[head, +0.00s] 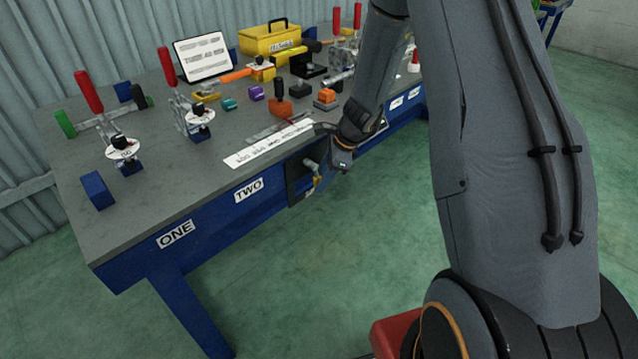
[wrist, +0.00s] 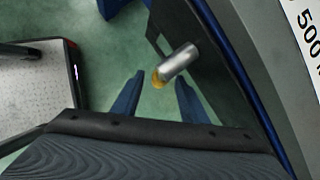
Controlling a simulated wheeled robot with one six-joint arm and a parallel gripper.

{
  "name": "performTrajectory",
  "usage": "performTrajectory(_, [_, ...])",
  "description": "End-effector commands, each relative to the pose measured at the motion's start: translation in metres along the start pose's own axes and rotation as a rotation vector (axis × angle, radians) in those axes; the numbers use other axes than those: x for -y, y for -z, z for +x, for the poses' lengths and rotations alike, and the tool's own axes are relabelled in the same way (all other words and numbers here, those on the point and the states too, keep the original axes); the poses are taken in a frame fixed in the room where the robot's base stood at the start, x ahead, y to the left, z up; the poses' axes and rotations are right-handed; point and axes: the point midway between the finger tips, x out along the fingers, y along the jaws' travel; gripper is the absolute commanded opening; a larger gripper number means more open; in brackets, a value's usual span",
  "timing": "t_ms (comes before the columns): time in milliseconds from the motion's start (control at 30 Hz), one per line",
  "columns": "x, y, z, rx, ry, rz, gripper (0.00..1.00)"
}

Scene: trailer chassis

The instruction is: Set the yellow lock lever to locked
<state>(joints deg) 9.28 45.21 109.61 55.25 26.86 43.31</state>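The yellow lock lever (head: 317,181) shows as a small yellow piece below a silver cylinder (head: 310,164) on a dark panel at the bench's front side. In the wrist view the yellow lever (wrist: 156,80) sits at the end of the silver cylinder (wrist: 179,61). My gripper (wrist: 158,92) is open, its two blue fingers apart, with the yellow piece between or just beyond the tips. I cannot tell whether they touch it. In the head view my gripper (head: 341,157) is close to the right of the panel; its fingers are hard to make out.
The grey bench top (head: 180,215) carries red-handled clamps (head: 88,91), a yellow toolbox (head: 270,38), a tilted sign (head: 203,56) and several small coloured blocks. Labels ONE (head: 175,234) and TWO (head: 248,190) mark the blue front. The green floor before the bench is clear.

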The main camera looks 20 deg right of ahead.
Motion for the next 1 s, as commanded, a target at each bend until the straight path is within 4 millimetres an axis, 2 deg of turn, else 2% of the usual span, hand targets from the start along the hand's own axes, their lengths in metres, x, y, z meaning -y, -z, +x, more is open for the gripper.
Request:
performTrajectory(100, [-0.001,0.000,0.016,0.000,-0.002,0.001,0.40])
performTrajectory(233, [0.000,0.001,0.026,0.000,0.000,0.000,0.40])
performTrajectory(567, [0.000,0.002,0.029,-0.001,0.001,0.003,0.40])
performTrajectory(800, [0.001,0.003,0.028,-0.001,0.001,0.003,0.00])
performTrajectory(1000, [0.001,0.004,0.028,-0.002,0.003,0.004,0.00])
